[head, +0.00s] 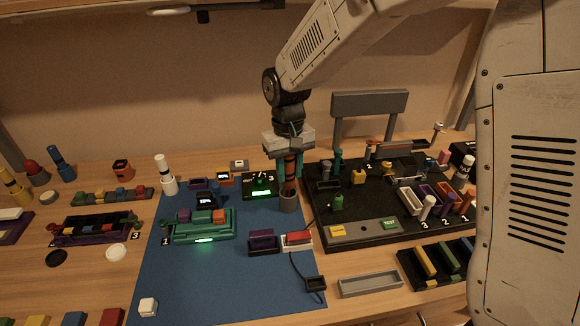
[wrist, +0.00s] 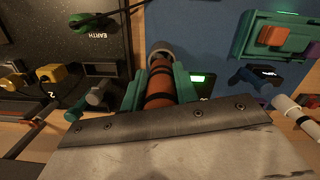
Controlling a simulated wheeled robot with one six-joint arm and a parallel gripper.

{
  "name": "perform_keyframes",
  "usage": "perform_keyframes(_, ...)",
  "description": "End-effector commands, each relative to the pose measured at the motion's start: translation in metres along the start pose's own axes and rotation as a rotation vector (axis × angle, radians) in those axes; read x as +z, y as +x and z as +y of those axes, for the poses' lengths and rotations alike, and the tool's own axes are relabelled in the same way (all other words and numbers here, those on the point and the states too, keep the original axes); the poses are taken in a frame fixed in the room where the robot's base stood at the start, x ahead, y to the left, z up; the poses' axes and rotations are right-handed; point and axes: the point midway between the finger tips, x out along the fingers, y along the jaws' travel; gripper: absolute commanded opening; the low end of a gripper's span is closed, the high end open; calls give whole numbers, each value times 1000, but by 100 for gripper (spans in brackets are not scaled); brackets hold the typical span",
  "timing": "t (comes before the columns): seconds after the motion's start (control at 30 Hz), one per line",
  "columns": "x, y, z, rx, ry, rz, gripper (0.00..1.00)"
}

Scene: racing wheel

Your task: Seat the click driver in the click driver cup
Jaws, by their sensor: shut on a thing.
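The click driver (head: 290,172), a dark cylinder with orange-red bands, stands upright in my gripper (head: 290,160). In the wrist view the teal fingers of my gripper (wrist: 160,82) close on both sides of the banded click driver (wrist: 158,88). The grey click driver cup (head: 288,203) stands on the right edge of the blue mat, directly below the driver. In the wrist view the rim of the cup (wrist: 161,52) shows around the driver's far end. The driver's lower end is at or inside the cup mouth; how deep it sits is hidden.
A black box with a lit green display (head: 259,188) stands close left of the cup. The black board (head: 375,215) with several parts lies close on the right. A green holder with blocks (head: 204,228) is on the blue mat (head: 200,285), whose front is mostly clear.

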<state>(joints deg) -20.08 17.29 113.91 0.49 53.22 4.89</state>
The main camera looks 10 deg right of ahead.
Motion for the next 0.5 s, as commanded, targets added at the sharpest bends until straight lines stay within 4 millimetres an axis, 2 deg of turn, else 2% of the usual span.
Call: perform_keyframes(0.5, -1, 13, 0, 0, 0, 0, 0)
